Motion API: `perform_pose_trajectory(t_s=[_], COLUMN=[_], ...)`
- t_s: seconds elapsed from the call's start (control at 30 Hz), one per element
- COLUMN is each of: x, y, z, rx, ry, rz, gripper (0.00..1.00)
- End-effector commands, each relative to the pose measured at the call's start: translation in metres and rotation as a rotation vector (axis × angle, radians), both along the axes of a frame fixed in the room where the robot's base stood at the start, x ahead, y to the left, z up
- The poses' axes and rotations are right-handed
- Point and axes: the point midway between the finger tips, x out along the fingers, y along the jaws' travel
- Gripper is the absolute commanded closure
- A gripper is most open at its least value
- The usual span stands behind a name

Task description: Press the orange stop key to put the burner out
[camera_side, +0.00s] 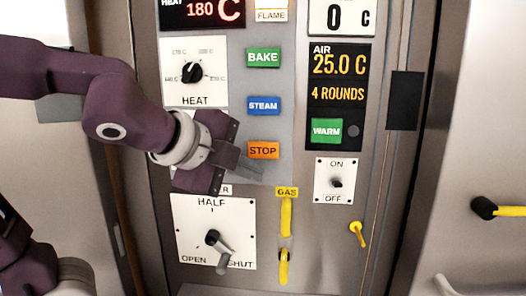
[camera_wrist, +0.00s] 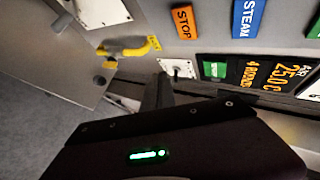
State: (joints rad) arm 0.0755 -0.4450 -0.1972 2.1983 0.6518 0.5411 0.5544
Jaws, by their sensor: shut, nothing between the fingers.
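The orange STOP key (camera_side: 264,150) sits on the grey oven panel, below the blue STEAM key and the green BAKE key. My gripper (camera_side: 258,172) is shut and empty. Its fingertips are just below the STOP key in the side view, and I cannot tell whether they touch the panel. In the wrist view the fingers (camera_wrist: 160,92) show dark above the gripper body, apart from the key in the picture.
The yellow GAS handle (camera_side: 286,215) is below right of my gripper. The damper lever (camera_side: 218,245) is below it, and the HEAT knob (camera_side: 192,72) is above. The green WARM key (camera_side: 326,131) and the ON/OFF switch (camera_side: 336,182) are to the right.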

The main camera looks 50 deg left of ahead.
Motion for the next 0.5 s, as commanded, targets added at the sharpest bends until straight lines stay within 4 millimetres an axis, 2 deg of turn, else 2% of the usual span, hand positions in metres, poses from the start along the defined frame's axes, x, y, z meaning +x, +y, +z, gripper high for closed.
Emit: perform_pose_trajectory(t_s=[0.5], x=[0.048], y=[0.048], z=[-0.001], rx=[-0.003], ry=[0.002], rz=[0.001], gripper=[1.0])
